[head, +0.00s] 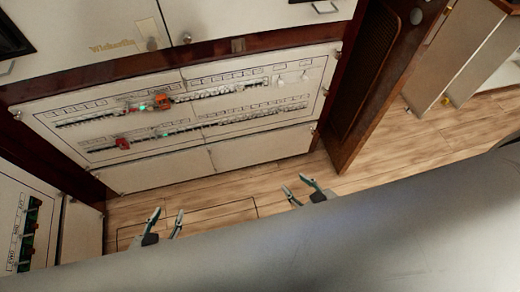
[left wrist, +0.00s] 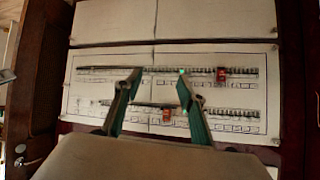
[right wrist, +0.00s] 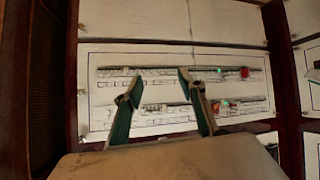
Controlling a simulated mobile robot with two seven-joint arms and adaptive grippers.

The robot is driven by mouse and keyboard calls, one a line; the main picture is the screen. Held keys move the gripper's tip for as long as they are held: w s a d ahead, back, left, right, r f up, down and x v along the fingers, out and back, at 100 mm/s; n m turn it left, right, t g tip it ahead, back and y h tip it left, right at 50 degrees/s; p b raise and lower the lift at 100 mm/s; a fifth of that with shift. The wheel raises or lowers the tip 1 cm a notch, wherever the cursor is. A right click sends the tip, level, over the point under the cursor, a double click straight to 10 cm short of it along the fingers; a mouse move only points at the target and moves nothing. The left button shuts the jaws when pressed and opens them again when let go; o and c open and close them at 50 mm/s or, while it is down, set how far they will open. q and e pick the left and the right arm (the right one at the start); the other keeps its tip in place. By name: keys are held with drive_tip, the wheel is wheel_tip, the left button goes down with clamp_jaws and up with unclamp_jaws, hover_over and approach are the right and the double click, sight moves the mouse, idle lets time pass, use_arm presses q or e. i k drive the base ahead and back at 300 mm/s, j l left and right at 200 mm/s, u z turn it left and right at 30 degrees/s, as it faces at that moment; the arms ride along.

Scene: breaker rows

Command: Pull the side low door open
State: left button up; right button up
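A plain white low door (head: 81,232) sits at the lower left in the head view, beside the side breaker panel (head: 26,217). It looks shut and is partly cut off by my own body; I take it as the side low door. My left gripper (head: 166,220) is open and empty, to the right of this door and apart from it. Its spread fingers also show in the left wrist view (left wrist: 156,88). My right gripper (head: 297,187) is open and empty, further right above the floor. It also shows open in the right wrist view (right wrist: 159,82).
The main breaker panel (head: 190,92), with red and orange parts and green lights, spans the back wall. Two white low panels (head: 262,150) lie beneath it. A brown door (head: 372,75) stands open at the right. The wooden floor (head: 235,187) in front is clear.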

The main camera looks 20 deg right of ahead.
sight(261, 148)
drive_tip(key=l, duration=0.9)
drive_tip(key=k+l, duration=0.1)
drive_tip(key=l, duration=0.8)
drive_tip(key=k+l, duration=0.1)
drive_tip(key=l, duration=1.65)
drive_tip(key=u, duration=0.05)
